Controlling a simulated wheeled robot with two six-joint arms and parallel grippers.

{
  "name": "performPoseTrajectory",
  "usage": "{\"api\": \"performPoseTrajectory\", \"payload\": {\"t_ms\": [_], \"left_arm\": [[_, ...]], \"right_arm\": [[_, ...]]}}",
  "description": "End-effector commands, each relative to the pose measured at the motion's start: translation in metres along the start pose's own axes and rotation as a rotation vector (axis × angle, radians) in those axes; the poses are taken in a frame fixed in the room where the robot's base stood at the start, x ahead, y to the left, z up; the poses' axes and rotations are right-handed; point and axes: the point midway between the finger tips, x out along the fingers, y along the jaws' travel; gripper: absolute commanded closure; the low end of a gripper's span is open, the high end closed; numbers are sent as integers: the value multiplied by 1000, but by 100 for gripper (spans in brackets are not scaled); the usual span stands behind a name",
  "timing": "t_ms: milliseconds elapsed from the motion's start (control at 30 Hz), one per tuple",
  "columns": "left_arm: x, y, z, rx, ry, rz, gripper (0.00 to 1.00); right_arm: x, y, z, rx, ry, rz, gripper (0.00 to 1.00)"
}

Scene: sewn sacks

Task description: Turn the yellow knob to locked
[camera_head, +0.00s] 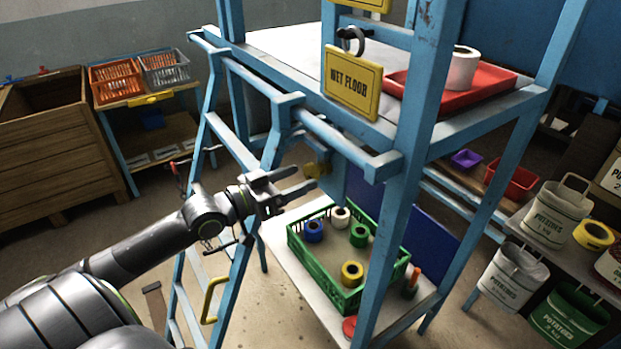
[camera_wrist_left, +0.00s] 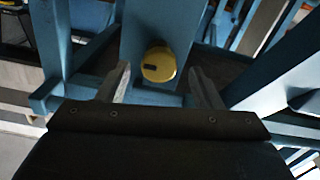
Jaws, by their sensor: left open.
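The yellow knob (camera_head: 316,170) sits on a blue panel (camera_head: 333,186) below the upper deck of the blue frame. In the left wrist view the knob (camera_wrist_left: 158,65) is round, with a dark mark on the left of its face. My left gripper (camera_head: 296,181) is open, its fingers pointing at the knob. In the left wrist view the fingers (camera_wrist_left: 163,84) stand to either side of the knob's lower part, and a gap shows on both sides. I cannot tell the exact distance in depth. My right gripper is not in view.
A yellow WET FLOOR sign (camera_head: 352,82) hangs above the knob from the blue frame. A rail (camera_head: 345,143) runs just above it. Below, a green crate (camera_head: 335,284) holds several tape rolls. A blue ladder (camera_head: 222,262) stands behind my left arm.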

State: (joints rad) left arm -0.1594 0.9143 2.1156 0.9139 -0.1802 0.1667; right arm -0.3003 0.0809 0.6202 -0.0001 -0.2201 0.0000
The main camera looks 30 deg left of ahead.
Motion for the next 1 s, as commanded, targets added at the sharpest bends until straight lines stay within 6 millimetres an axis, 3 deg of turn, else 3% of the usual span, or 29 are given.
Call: {"api": "performPoseTrajectory", "payload": {"t_ms": [300,733,1000], "left_arm": [[34,0,-1,-2,2,1,41],[40,1,0,0,-1,2,41],[40,1,0,0,-1,2,76]], "right_arm": [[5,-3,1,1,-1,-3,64],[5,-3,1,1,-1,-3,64],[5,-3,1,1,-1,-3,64]]}}
